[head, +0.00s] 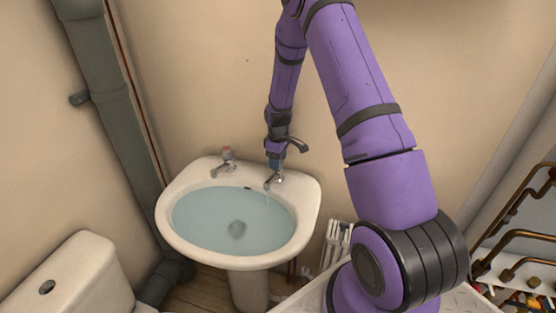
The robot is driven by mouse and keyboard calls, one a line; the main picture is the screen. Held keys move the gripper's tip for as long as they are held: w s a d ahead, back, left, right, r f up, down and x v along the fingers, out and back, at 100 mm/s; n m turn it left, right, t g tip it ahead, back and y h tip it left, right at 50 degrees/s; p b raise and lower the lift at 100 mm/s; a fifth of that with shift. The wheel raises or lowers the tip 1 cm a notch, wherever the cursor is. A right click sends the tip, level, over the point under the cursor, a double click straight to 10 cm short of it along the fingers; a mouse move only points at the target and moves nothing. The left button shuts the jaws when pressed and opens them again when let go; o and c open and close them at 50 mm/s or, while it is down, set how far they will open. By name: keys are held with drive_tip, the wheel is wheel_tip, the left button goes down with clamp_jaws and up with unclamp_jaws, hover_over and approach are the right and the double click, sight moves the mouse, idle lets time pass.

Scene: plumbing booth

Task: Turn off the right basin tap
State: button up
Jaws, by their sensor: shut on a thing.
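The white basin (172,233) stands against the wall on a pedestal and holds bluish water (232,215). The right basin tap (273,180) is at the basin's back right, with a thin stream visible below its spout. My gripper (274,161) reaches down from above and is shut on the top of the right tap, hiding most of its handle. The left basin tap (227,159), with a red mark on top, stands apart at the back left.
A toilet cistern (72,283) is at the lower left. A thick grey pipe (115,110) runs down the wall on the left. Copper pipes (520,235) and a rack of small parts are at the right. The wall above the basin is bare.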

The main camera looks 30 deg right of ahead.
drive_tip(key=m, duration=0.4)
drive_tip(key=shift+m, duration=0.4)
drive_tip(key=m, duration=0.5)
drive_tip(key=shift+a, duration=0.15)
drive_tip(key=m, duration=0.5)
drive_tip(key=shift+w, duration=0.1)
drive_tip(key=shift+a+m, duration=0.1)
drive_tip(key=shift+m, duration=2.2)
drive_tip(key=o, duration=0.9)
drive_tip(key=shift+r, duration=0.1)
wheel_tip(320, 180, up, 11)
drive_tip(key=shift+f, duration=0.2)
